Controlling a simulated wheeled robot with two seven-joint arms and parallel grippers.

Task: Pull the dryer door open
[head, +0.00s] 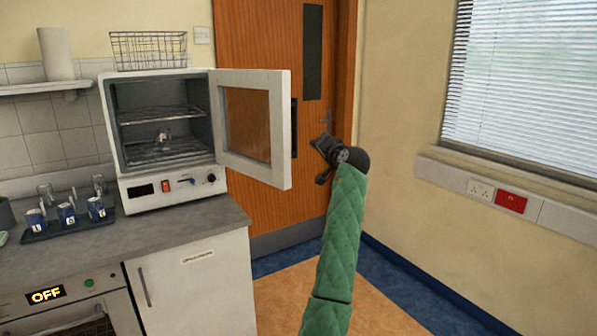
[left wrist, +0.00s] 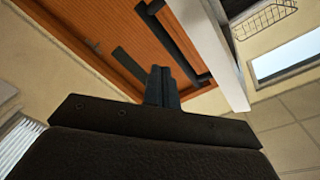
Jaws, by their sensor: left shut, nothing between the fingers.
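The dryer (head: 160,135) is a white cabinet on the counter at the left of the head view, with its wire shelves showing inside. Its white-framed door (head: 278,95) stands wide open, swung out to the right. The door's black bar handle (head: 293,127) is on its outer side; it also shows in the left wrist view (left wrist: 180,40), beside the white door edge (left wrist: 222,55). My left gripper (head: 322,143), on the green-sleeved arm, is to the right of the door and apart from the handle. Its fingers (left wrist: 161,82) are shut and empty. My right gripper is not in view.
A tray (head: 65,232) with several labelled blue cups stands on the counter left of the dryer. A wire basket (head: 148,50) sits on top of the dryer. Behind is a wooden room door (head: 255,35). The floor to the right is clear, up to a wall with a window (head: 530,75).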

